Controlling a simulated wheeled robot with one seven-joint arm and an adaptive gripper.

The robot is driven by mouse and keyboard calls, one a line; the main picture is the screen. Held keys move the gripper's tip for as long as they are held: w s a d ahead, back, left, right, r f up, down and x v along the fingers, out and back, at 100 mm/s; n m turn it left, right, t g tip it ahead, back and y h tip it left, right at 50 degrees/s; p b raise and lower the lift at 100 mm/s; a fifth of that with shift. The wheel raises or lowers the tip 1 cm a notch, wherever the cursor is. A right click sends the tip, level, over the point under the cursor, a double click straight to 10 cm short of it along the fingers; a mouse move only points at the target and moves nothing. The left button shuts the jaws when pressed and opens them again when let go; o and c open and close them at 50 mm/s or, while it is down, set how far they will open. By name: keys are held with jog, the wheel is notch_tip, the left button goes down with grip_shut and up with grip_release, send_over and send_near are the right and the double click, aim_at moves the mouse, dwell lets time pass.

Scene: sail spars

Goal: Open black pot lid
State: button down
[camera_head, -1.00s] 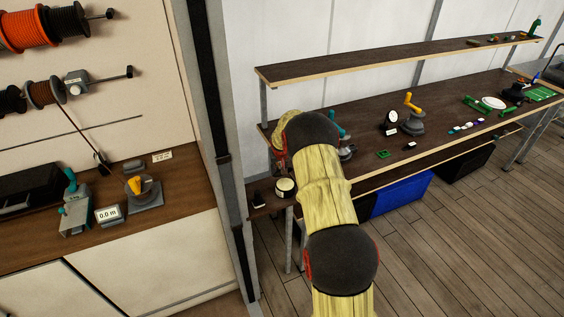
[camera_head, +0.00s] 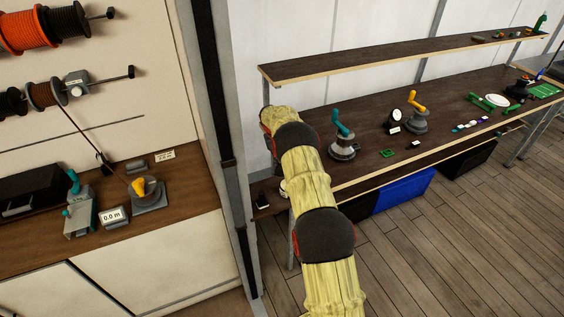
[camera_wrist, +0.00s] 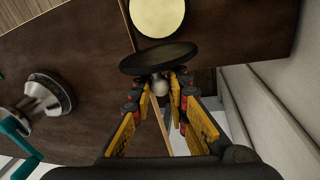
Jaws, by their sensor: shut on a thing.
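In the wrist view my gripper (camera_wrist: 161,88) is shut on the pale round knob of the black pot lid (camera_wrist: 157,57). The lid is a dark disc seen at a slant just beyond the fingertips. Past it is a round cream-coloured surface (camera_wrist: 158,16), seemingly the pot's open top, cut by the top edge of the picture. The lid appears apart from it, off to its near side. In the head view my arm hides the gripper and the lid, and nearly all of the pot.
A grey winch with a teal handle (camera_head: 342,137) stands on the dark workbench (camera_head: 365,125) beside my arm. A yellow-handled winch (camera_head: 416,115) is farther right. A long shelf (camera_head: 400,55) runs above the bench. A wall post (camera_head: 223,150) stands left of my arm.

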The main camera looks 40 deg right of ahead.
dwell(0.3)
jog(key=c, duration=1.8)
grip_release()
jog(key=shift+o, duration=0.4)
notch_tip(320, 180, up, 12)
jog(key=a, duration=0.2)
jog(key=shift+w+a+f, duration=0.15)
jog(key=shift+w+a, duration=0.05)
